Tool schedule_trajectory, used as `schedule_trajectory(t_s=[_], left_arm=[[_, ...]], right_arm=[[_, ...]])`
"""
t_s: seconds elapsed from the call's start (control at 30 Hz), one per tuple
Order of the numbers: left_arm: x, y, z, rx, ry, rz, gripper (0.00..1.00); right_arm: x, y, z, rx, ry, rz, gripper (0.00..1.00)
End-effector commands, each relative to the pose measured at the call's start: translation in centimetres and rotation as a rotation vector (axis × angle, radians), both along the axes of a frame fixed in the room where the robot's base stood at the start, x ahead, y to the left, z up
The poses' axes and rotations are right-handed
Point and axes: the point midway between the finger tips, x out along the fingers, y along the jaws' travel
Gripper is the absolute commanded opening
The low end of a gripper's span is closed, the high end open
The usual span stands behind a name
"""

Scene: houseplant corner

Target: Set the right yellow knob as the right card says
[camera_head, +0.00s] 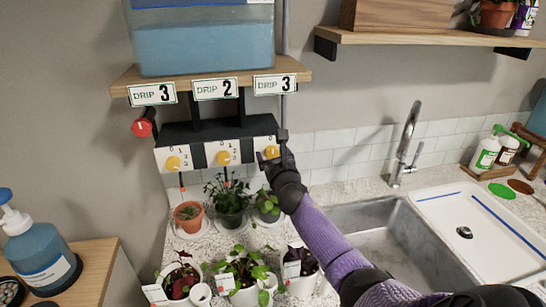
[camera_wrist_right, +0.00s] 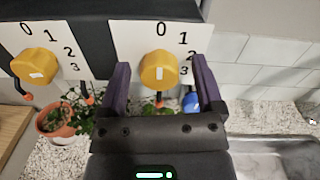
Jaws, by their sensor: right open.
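The right yellow knob (camera_head: 271,152) is on the right end of the dial panel, under the right card (camera_head: 275,84), which reads DRIP 3. In the right wrist view the knob (camera_wrist_right: 159,70) sits between my right gripper's two purple fingers (camera_wrist_right: 160,80). The right gripper (camera_head: 273,148) is open around it, with a gap visible on each side. My left gripper is not in view.
The middle yellow knob (camera_head: 223,157) and left yellow knob (camera_head: 173,163) are alongside, under cards reading DRIP 2 (camera_head: 215,88) and DRIP 3 (camera_head: 152,94). A red knob (camera_head: 142,127) sticks out at left. Potted plants (camera_head: 230,198) stand below. The sink (camera_head: 390,245) is at right.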

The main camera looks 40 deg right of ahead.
Motion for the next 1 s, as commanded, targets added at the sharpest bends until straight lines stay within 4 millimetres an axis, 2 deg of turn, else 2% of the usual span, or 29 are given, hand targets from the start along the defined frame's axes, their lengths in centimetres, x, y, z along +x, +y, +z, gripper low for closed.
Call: schedule_trajectory(t_s=[0.13, 0.5, 0.53, 0.77, 1.0], left_arm=[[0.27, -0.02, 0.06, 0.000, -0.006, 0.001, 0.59], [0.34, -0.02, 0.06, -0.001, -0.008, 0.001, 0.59], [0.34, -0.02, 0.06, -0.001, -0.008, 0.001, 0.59], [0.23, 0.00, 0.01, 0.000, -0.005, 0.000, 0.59], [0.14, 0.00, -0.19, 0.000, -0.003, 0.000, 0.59]], right_arm=[[-0.02, 0.01, 0.02, 0.000, 0.000, 0.000, 0.83], [-0.05, 0.02, -0.01, 0.000, 0.000, 0.000, 0.04], [-0.05, 0.02, -0.01, 0.000, 0.000, 0.000, 0.00], [-0.05, 0.03, -0.03, 0.011, -0.005, 0.000, 0.00], [-0.06, 0.01, -0.09, 0.102, -0.055, 0.000, 0.00]])
